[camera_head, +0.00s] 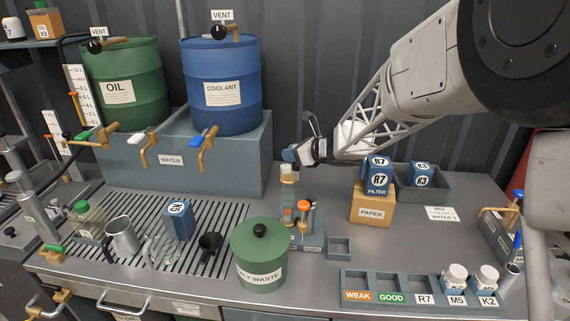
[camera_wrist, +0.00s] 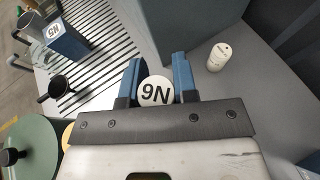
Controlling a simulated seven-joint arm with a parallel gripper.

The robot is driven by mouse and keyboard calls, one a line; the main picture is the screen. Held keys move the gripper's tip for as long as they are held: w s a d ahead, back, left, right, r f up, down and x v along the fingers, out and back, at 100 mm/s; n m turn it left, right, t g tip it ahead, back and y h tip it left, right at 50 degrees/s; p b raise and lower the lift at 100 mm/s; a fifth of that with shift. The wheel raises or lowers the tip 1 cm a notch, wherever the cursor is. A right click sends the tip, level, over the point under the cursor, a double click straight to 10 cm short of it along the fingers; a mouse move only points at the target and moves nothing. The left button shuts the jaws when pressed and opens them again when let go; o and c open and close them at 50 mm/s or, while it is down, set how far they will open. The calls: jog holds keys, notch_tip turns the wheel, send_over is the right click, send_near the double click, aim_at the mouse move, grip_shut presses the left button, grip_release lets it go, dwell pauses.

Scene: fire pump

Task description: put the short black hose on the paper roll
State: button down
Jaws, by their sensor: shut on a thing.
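My gripper (camera_head: 290,154) is at the middle of the bench, above the small test stand. The body of this piece is mostly hidden. I cannot make out a short black hose in either view. A small white cylinder (camera_wrist: 217,57) stands apart from the fingers in the wrist view, near the blue-grey tank block; I cannot tell whether it is the paper roll. No other paper roll is clear.
The test stand (camera_head: 303,220) is below my gripper. The green waste can (camera_head: 259,258) stands in front. The PAPER box (camera_head: 372,210) and the sorting tray (camera_head: 385,283) with white jars are to the right. A black funnel-like cup (camera_head: 210,246) is on the slatted drain.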

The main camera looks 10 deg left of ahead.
jog(key=shift+w, duration=0.1)
jog(key=w+a, duration=0.2)
jog(key=w, duration=0.5)
jog(key=w+a+f, duration=0.1)
jog(key=w+a, duration=0.2)
jog(key=w, duration=0.5)
jog(key=shift+f, duration=0.25)
jog(key=shift+f, duration=1.75)
jog(key=shift+f, duration=0.1)
jog(key=c, duration=0.9)
grip_release()
jog(key=shift+f, duration=0.1)
